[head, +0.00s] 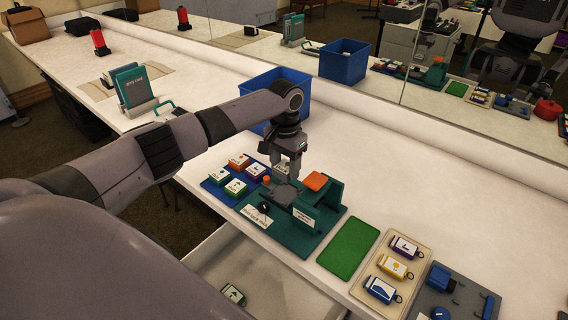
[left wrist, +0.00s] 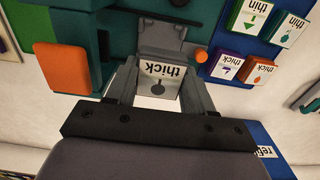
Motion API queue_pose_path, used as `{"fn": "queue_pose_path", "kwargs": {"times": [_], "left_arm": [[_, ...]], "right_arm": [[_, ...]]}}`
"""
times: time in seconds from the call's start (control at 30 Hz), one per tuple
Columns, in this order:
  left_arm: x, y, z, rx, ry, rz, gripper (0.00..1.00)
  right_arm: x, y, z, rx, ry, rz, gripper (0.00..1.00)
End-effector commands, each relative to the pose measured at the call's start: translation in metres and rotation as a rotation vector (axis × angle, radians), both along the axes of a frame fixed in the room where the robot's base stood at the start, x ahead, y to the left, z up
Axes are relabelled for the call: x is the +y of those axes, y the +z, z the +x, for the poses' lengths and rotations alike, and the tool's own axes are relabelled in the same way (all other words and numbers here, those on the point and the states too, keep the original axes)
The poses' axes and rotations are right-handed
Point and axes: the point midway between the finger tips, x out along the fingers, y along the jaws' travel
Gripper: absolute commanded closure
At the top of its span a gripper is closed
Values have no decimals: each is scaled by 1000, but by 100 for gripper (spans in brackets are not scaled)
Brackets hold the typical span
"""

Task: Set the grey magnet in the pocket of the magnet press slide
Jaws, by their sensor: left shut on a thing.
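My left gripper (head: 287,180) points down over the teal magnet press (head: 325,213). In the left wrist view its two fingers (left wrist: 162,92) are shut on the grey magnet (left wrist: 160,82), which has a white label reading "thick" and a dark symbol. The grey press slide (left wrist: 162,38) lies just beyond the magnet and also shows below the fingers in the head view (head: 284,194). I cannot tell whether the magnet touches the slide; its underside and the pocket are hidden. The press has an orange pad (head: 316,181). My right gripper is not in view.
A blue tray (head: 213,181) with several labelled blocks sits left of the press, a blue bin (head: 262,100) behind. To the right lie a green mat (head: 348,248), a beige tray (head: 412,250) and a grey tray (head: 463,300). An open drawer (head: 275,278) is below the front edge.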

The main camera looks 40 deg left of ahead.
Motion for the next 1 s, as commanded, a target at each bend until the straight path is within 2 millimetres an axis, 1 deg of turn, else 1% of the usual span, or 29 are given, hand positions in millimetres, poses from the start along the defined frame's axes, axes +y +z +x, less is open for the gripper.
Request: {"fn": "queue_pose_path", "kwargs": {"times": [0.27,0.43,0.5,0.7,1.0], "left_arm": [[-1,-13,0,0,-2,-1,78],[0,-28,0,1,-1,0,78],[0,-37,0,-1,-2,0,78],[0,-54,0,-2,-1,0,78],[-1,-68,0,1,-1,-2,78]], "right_arm": [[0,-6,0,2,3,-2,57],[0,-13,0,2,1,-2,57],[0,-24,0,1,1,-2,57],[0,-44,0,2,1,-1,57],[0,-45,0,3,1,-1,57]]}}
